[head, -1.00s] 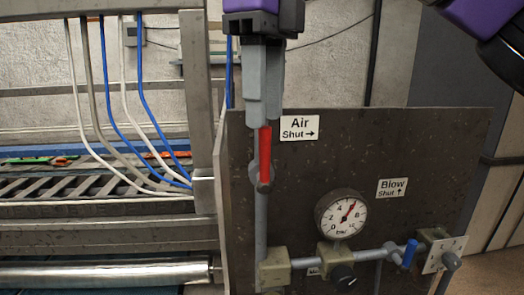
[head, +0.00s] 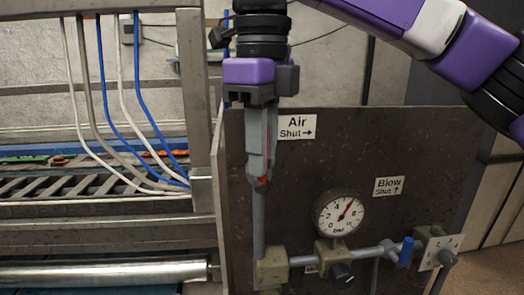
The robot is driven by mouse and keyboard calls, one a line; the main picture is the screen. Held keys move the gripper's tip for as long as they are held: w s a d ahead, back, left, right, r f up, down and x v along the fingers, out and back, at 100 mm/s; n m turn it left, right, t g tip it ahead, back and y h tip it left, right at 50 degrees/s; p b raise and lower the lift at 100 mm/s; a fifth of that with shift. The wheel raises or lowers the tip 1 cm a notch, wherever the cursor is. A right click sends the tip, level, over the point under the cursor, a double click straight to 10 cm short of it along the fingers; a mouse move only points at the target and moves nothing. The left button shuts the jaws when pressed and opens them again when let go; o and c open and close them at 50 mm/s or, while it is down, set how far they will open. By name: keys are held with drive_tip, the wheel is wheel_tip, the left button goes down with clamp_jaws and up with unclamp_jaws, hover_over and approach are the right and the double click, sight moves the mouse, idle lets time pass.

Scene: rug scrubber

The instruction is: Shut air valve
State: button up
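The air valve's red handle (head: 263,181) is almost wholly hidden behind my gripper's fingers; only a bit of red shows near its pivot, on the vertical grey pipe. The white label (head: 297,127) beside it reads "Air Shut" with an arrow to the right. My gripper (head: 260,180) points straight down over the handle, its fingertips level with the pivot. The fingers overlap in this view, so I cannot tell whether they grip the handle or only stand around it.
A pressure gauge (head: 339,213) sits lower right on the dark panel (head: 430,140). A blue blow valve handle (head: 407,251) and a "Blow Shut" label (head: 388,187) are further right. A metal frame (head: 200,110) with cables stands close on the left.

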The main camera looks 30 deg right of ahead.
clamp_jaws()
idle(1.1)
